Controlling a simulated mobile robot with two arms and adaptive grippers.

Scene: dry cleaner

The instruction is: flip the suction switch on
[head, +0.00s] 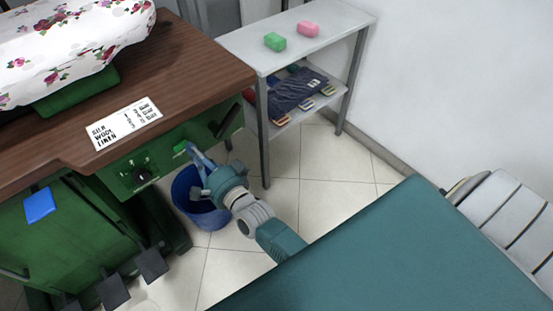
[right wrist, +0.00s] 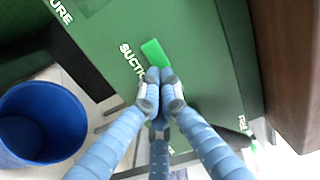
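The suction switch is a small bright green piece (right wrist: 155,52) on the green front panel of the pressing table, beside the white letters "SUCTION" in the right wrist view. In the head view the switch (head: 180,147) shows at the tip of my right gripper (head: 191,148). In the right wrist view my right gripper's (right wrist: 159,76) fingertips are together and empty, right at the switch's lower edge. I cannot tell whether they touch it, or which way the switch is set. My left gripper is not in view.
A black knob (head: 142,174) is left of the switch and a dark handle (head: 226,121) is right of it. A blue bin (head: 188,197) stands below. The wooden tabletop (head: 185,75) overhangs the panel. A grey shelf (head: 330,22) with soaps and folded cloth stands behind.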

